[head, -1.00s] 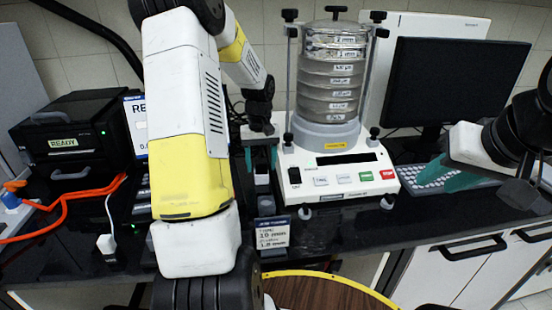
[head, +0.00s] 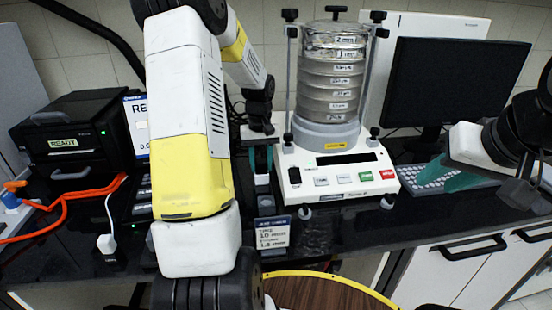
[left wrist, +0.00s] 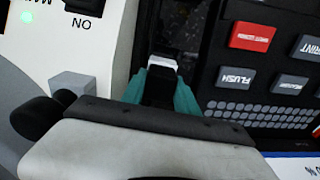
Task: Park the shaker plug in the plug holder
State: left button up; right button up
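My left gripper (head: 261,166) points down beside the left side of the sieve shaker (head: 335,178). In the left wrist view its teal fingers (left wrist: 160,88) close in on both sides of a small dark piece with a pale end, which looks like the shaker plug (left wrist: 160,64). The pale end also shows just below the fingertips in the head view (head: 262,180). A small dark block (head: 266,204) stands below it; I cannot tell if it is the plug holder. My right gripper (head: 497,186) is at the far right, empty, with its teal fingers spread apart.
A sign (head: 272,233) stands at the bench's front edge. A monitor (head: 455,83) and keyboard (head: 430,178) are on the right. A black printer-like unit (head: 68,135), orange cables (head: 65,200) and a white plug (head: 106,243) on a cord are on the left. The keypad (left wrist: 265,75) lies close beside my left fingers.

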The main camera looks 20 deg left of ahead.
aim_at(261, 160)
pick_arm(q)
grip_shut()
jog(key=shift+r, duration=0.15)
jog(key=shift+r, duration=2.85)
jog(key=shift+r, duration=0.1)
jog(key=shift+r, duration=1.4)
